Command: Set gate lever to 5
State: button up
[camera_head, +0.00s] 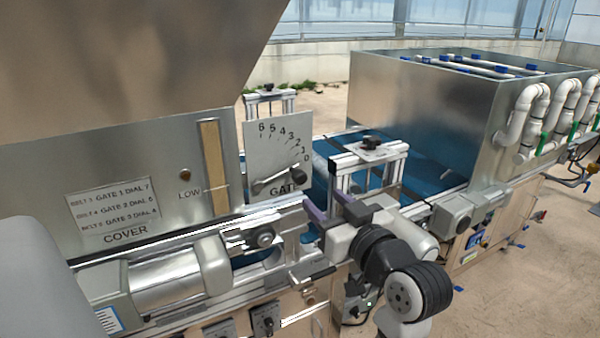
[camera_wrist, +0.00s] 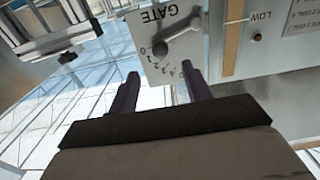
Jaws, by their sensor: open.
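The gate plate (camera_head: 262,150) is a pale upright panel with an arc of numbers from 0 to 6 and the word GATE below. The gate lever (camera_head: 276,181) is a metal bar with a dark knob (camera_head: 298,174) at its right end, lying near the 0 end of the scale. My gripper (camera_head: 320,192) is open and empty, just right of and below the knob. In the wrist view the scene appears upside down. There the knob (camera_wrist: 160,48) shows beyond my gripper (camera_wrist: 160,69), between the lines of the two fingers. I see no contact.
A hopper wall (camera_head: 90,165) with a COVER label and a LOW strip stands left of the plate. An aluminium frame (camera_head: 368,157) stands close behind my gripper on the right. A belt-drive motor (camera_head: 165,280) is in front on the left.

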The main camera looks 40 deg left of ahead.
aim_at(302, 180)
jog(key=p+x, duration=0.2)
jog(key=x, duration=0.8)
jog(key=shift+w+a, duration=0.15)
jog(key=shift+a, duration=0.2)
grip_shut()
